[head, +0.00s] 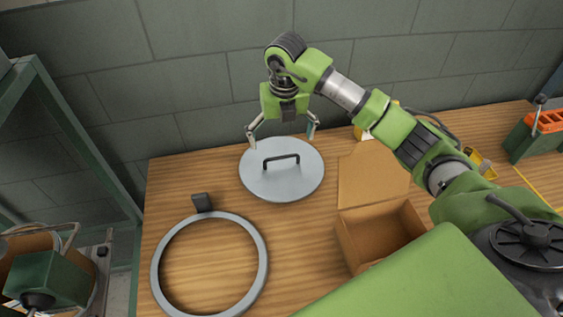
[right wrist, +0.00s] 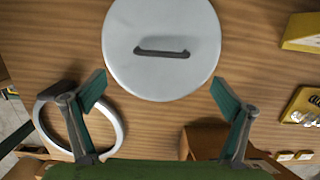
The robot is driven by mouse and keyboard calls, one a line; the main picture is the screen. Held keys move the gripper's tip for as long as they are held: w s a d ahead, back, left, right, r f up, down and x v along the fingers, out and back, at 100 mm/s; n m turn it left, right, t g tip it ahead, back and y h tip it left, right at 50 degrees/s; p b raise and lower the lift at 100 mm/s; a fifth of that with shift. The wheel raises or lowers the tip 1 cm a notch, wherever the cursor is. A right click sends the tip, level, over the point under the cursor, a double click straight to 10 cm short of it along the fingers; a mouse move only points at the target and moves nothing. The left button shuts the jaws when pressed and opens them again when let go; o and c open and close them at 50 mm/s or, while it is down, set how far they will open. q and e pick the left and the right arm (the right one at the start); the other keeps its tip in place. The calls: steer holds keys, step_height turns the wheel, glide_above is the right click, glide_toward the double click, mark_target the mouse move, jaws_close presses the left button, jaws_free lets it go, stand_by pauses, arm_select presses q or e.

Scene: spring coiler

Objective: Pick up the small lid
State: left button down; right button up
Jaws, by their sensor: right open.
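The small lid (head: 281,182) is a round, light grey disc with a dark bar handle (head: 281,159) across its middle. It lies flat on the wooden table at the back. My right gripper (head: 282,133) is open and empty, above the lid's far edge with its fingers pointing down. In the right wrist view the lid (right wrist: 162,70) lies ahead of and between the spread fingers (right wrist: 166,96), with the handle (right wrist: 162,53) clear of them. My left gripper does not show.
A grey ring (head: 261,262) with a dark block lies at the front left of the table (head: 312,242). An open cardboard box (head: 383,230) stands right of the lid. A green and orange toolbox (head: 535,135) is at the far right. A block wall (head: 190,95) runs behind the table.

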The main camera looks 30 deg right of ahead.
mark_target(282, 157)
steer(key=f, duration=0.3)
steer(key=shift+w+d+f+p, duration=0.1)
steer(key=shift+w+f+p, duration=0.15)
steer(key=shift+f+p, duration=0.05)
steer(key=shift+w+f, duration=0.1)
steer(key=shift+f, duration=0.15)
steer(key=f+p, duration=0.1)
steer(key=f, duration=0.2)
steer(key=f+p, duration=0.1)
steer(key=shift+w+d+f+p, duration=0.3)
steer(key=shift+w+f, duration=0.05)
steer(key=shift+w, duration=0.05)
steer(key=shift+f, duration=0.15)
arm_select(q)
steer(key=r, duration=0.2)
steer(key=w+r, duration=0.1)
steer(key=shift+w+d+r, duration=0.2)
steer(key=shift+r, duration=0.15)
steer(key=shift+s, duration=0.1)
arm_select(e)
steer(key=shift+w, duration=0.1)
steer(key=c, duration=1.9)
